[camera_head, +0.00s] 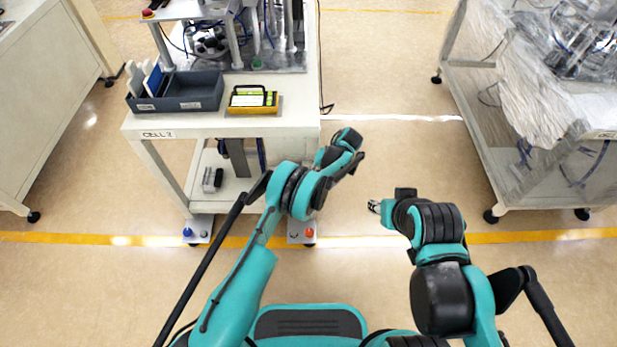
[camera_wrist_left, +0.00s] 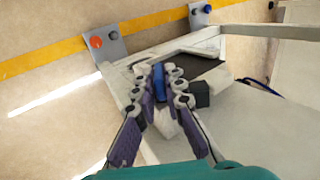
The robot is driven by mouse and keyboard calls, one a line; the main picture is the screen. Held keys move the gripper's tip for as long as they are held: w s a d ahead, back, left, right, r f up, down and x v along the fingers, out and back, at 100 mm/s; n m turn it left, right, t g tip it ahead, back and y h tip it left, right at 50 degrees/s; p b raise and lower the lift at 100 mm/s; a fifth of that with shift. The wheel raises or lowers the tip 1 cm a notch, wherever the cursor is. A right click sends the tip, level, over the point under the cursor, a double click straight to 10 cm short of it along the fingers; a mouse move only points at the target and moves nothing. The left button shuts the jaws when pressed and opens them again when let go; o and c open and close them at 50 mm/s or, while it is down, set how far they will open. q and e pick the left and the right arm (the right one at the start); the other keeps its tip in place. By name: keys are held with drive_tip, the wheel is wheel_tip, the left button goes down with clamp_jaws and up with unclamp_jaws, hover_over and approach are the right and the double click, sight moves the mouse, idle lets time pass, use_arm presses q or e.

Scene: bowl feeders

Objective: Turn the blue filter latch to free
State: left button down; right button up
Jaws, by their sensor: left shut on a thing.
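In the left wrist view my left gripper (camera_wrist_left: 168,79) has its two purple-sided fingers closed around a narrow blue piece, which looks like the blue filter latch (camera_wrist_left: 171,71). The latch shows only in part, and its turned position cannot be made out. My right gripper (camera_head: 374,207) is away from the table over bare floor, pointing left. It is too small to tell whether it is open.
The white table (camera_head: 225,122) carries a grey bin (camera_head: 190,104) and a yellow-framed tray (camera_head: 253,109). Floor plates by its legs bear a blue knob (camera_head: 187,231) and a red knob (camera_head: 309,232). A wrapped cart (camera_head: 530,100) stands right, with open floor between.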

use_arm(q)
drive_tip(key=shift+y, duration=0.4)
drive_tip(key=c, duration=1.6)
unclamp_jaws()
drive_tip(key=shift+d, duration=0.1)
drive_tip(key=v, duration=1.2)
